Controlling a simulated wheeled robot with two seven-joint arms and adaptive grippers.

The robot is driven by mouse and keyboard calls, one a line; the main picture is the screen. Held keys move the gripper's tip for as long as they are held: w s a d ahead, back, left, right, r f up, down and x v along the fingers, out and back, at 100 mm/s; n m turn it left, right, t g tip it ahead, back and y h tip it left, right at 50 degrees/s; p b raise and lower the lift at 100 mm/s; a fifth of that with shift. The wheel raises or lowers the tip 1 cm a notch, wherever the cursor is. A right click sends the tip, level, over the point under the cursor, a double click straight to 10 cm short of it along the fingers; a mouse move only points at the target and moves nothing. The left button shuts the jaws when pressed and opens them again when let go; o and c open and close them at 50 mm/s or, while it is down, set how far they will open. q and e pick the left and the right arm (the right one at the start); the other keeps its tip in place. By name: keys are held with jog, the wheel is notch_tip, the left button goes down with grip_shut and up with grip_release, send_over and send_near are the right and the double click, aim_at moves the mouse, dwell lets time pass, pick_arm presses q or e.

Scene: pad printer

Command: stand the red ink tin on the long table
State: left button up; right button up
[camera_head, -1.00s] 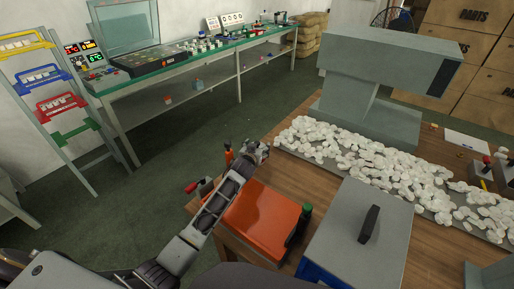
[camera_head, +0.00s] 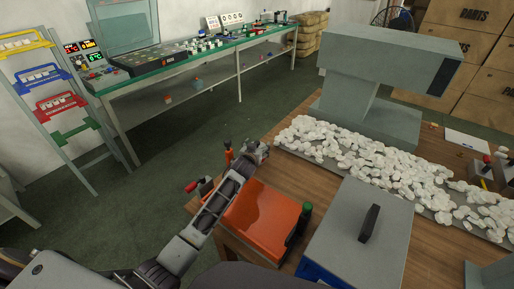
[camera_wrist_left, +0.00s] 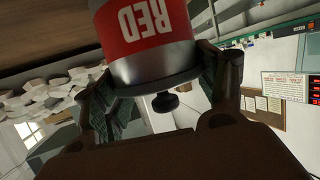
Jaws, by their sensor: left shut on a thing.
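The red ink tin (camera_wrist_left: 148,35) shows close up in the left wrist view, with a red label reading RED upside down in that picture. Its grey end with a black knob (camera_wrist_left: 165,102) points toward the bottom of that view. My left gripper (camera_wrist_left: 165,85) is shut on the tin, one finger at each side. In the head view my left gripper (camera_head: 258,150) is over the near-left edge of the wooden table (camera_head: 432,255); the tin is hard to make out there. A long green-topped table (camera_head: 125,86) stands along the wall at back left. My right gripper is not in view.
White pieces (camera_head: 360,165) cover a strip on the wooden table before a grey machine (camera_head: 385,65). An orange-red box (camera_head: 262,218) and a grey-lidded box (camera_head: 355,235) stand near. The long table holds control panels and small items. Open floor (camera_head: 170,140) lies between.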

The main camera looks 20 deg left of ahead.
pick_arm(q)
jog(key=shift+f, duration=0.25)
dwell(0.5)
jog(key=o, duration=1.4)
jog(key=shift+r+p, duration=2.65)
jog(key=shift+r, duration=0.35)
jog(key=shift+r, duration=0.1)
notch_tip(320, 180, up, 9)
jog(key=p, duration=0.9)
jog(key=shift+r+p, duration=0.5)
